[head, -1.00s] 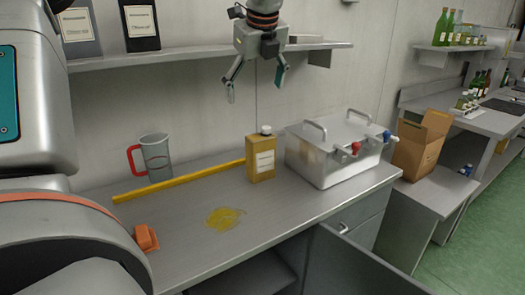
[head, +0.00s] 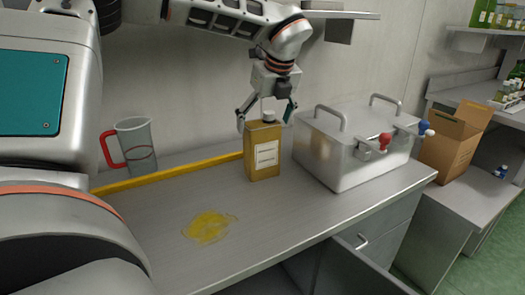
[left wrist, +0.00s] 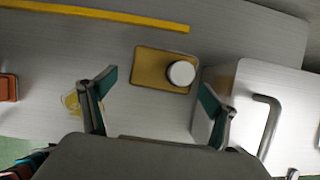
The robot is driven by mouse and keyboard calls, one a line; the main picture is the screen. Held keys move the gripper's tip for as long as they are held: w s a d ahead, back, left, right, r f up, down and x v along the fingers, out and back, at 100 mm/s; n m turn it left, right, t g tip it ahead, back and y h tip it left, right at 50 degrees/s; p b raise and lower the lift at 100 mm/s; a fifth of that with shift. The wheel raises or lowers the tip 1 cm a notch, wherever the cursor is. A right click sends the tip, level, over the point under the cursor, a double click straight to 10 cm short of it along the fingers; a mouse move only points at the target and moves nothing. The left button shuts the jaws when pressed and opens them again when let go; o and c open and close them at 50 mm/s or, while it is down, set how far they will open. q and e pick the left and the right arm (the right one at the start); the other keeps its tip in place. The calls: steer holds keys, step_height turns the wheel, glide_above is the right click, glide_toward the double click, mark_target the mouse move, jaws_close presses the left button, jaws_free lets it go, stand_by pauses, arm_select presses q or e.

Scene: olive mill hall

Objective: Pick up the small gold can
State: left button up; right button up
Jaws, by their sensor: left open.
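The small gold can (head: 263,152) stands upright on the steel counter, with a white cap and a pale label. It also shows from above in the left wrist view (left wrist: 150,68). My left gripper (head: 266,119) is open and points down at the top of the can. In the head view its two fingers appear on either side of the can's top. In the left wrist view the can lies ahead of the gap between the fingertips (left wrist: 157,92), and I see no contact. My right gripper is not in view.
A steel box (head: 345,150) with handles and red and blue taps stands close to the can's right. A yellow strip (head: 170,177) runs along the back, near a jug with a red handle (head: 135,145). A yellow spill (head: 208,227) marks the otherwise clear front. A cardboard box (head: 450,148) stands farther right.

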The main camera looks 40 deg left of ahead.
mark_target(262, 147)
arm_select(q)
steer(key=x, duration=0.4)
steer(key=shift+w+a, duration=0.25)
steer(key=shift+a, duration=0.05)
steer(key=shift+c, duration=0.5)
steer(key=c, duration=1.9)
steer(key=shift+r, duration=0.1)
steer(key=shift+c, duration=1)
